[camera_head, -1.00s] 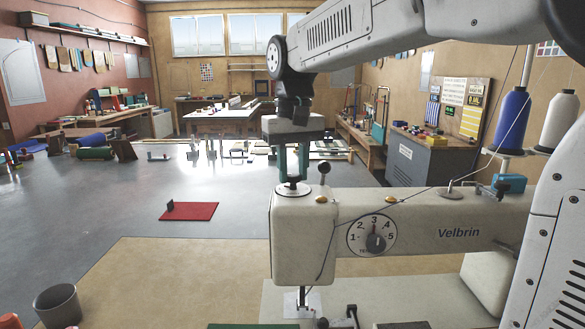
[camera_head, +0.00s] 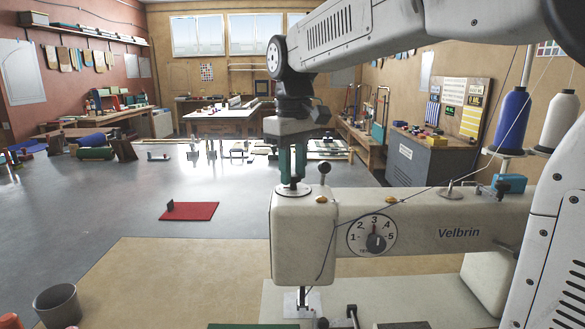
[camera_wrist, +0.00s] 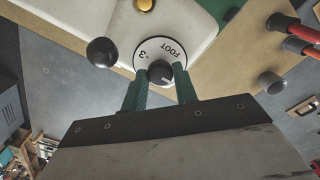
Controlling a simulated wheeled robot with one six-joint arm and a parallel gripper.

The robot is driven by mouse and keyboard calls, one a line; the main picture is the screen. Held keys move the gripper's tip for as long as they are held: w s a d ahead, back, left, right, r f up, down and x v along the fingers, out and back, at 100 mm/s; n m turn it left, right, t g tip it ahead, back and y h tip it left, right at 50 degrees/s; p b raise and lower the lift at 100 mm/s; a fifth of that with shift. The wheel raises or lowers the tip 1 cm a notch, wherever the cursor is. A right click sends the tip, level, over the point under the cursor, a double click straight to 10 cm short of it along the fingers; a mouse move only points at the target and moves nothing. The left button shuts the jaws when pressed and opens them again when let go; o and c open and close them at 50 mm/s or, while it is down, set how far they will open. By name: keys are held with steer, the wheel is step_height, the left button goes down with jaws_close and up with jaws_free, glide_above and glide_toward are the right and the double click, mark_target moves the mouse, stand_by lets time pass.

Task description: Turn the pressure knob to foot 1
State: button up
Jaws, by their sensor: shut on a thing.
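The knob's pointer is not clearly readable.
A black ball-topped lever (camera_head: 325,168) stands just right of my fingers. A front dial (camera_head: 372,236) numbered 1 to 5 sits on the machine's face. Thread runs along the machine to blue (camera_head: 513,118) and white (camera_head: 560,122) spools. A grey cup (camera_head: 57,304) stands front left.

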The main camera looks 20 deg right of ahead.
mark_target(293, 175)
steer(key=shift+r, duration=0.1)
steer(key=o, duration=1)
steer(key=shift+c, duration=0.2)
step_height(293, 175, up, 8)
steer(key=shift+f, duration=0.15)
steer(key=s+d+f+m, duration=0.1)
steer(key=s+f+m, duration=0.1)
steer(key=s+f, duration=0.8)
steer(key=s+d+f+m+t, duration=0.1)
steer(key=s+d+f+m, duration=0.1)
steer(key=s+f, duration=0.8)
steer(key=s, duration=0.6)
steer(key=shift+m, duration=0.3)
